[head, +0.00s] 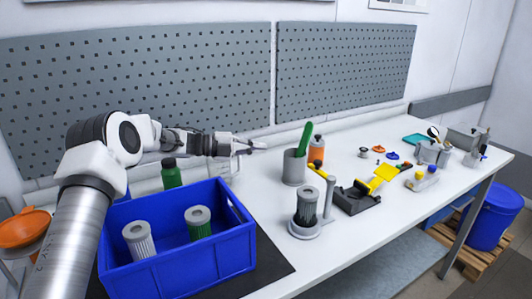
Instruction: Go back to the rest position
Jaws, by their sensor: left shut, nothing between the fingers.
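My left gripper (252,146) is shut and empty. It is held above the back part of the white table, pointing right, to the left of a grey cup (294,168) with a green-handled tool in it. My right gripper does not show.
The blue crate holds two ribbed grey-topped cylinders. A similar cylinder (307,206) stands on a round holder. An orange bottle (316,152) and a green bottle (171,174) stand near the back. Small tools lie at right. Grey pegboards (345,65) line the wall.

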